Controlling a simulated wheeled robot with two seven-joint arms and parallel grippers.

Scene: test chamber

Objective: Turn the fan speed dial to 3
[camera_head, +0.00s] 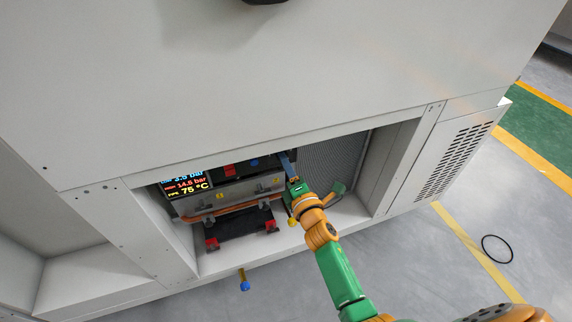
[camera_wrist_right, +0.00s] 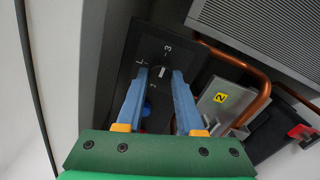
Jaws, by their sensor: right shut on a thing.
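The fan speed dial (camera_wrist_right: 160,72) sits on a black panel (camera_wrist_right: 172,43) in the right wrist view, with a small white mark visible on it. A printed 3 stands above the dial in that view; other markings are partly hidden by my fingers. My right gripper (camera_wrist_right: 159,76) has its two blue fingers closed around the dial. In the head view my right gripper (camera_head: 286,160) reaches into the cabinet bay at the right end of the equipment, and the dial is hidden there. My left gripper is not in view.
The bay opening (camera_head: 275,140) is framed by grey cabinet walls. Left of my right gripper are a lit display (camera_head: 185,184), copper pipes (camera_head: 232,209) and red clamps (camera_head: 212,243). A blue-tipped yellow handle (camera_head: 244,284) sticks out below. A vented panel (camera_head: 453,161) stands at the right.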

